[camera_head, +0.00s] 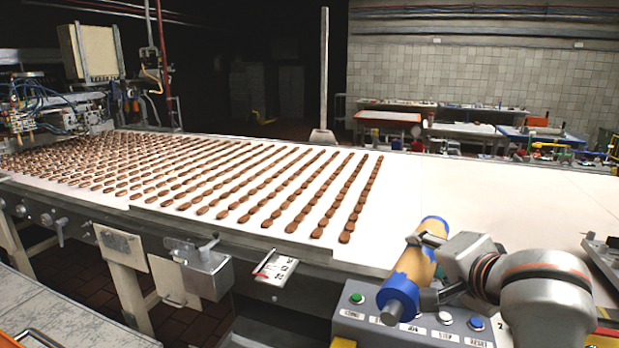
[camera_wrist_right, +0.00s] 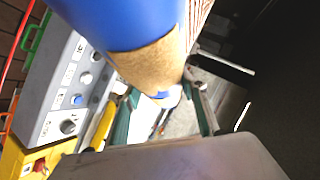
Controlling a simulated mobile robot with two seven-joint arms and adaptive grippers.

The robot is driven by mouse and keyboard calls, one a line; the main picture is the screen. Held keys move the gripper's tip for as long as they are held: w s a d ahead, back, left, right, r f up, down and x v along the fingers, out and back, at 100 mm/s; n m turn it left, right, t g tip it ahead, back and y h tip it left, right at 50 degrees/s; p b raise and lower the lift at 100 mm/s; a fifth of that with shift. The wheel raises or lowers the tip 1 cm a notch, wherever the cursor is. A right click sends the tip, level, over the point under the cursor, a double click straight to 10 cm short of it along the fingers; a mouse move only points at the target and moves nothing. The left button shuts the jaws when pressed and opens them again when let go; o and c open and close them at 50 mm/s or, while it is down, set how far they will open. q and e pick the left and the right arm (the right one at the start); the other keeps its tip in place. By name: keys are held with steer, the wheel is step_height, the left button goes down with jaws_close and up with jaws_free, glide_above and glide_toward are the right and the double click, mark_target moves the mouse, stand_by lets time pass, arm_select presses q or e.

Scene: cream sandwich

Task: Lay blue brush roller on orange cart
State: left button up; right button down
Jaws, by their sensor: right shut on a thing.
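The blue brush roller (camera_head: 412,272) has blue ends and a tan middle. It is tilted above the control panel at the conveyor's near edge. My right gripper (camera_head: 428,269) is shut on its middle, with fingers to either side. In the right wrist view the roller (camera_wrist_right: 125,22) fills the top, its blue part and tan band close to the camera. I cannot make out the orange cart for certain; a small orange piece (camera_head: 8,341) shows at the bottom left corner of the head view. My left gripper is not in view.
A grey control panel (camera_head: 350,315) with coloured buttons stands below the roller. The white conveyor (camera_head: 480,190) carries rows of brown biscuits on its left; its right part is bare.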

steer(key=d, duration=0.1)
steer(key=d+h, duration=0.1)
steer(key=d+m, duration=0.1)
steer(key=shift+s+r+h, duration=0.25)
steer(key=shift+s+h, duration=0.05)
steer(key=shift+f, duration=0.15)
steer(key=shift+w+a+r, duration=0.15)
steer(key=shift+a+r, duration=0.4)
steer(key=shift+r, duration=0.25)
steer(key=shift+f, duration=0.1)
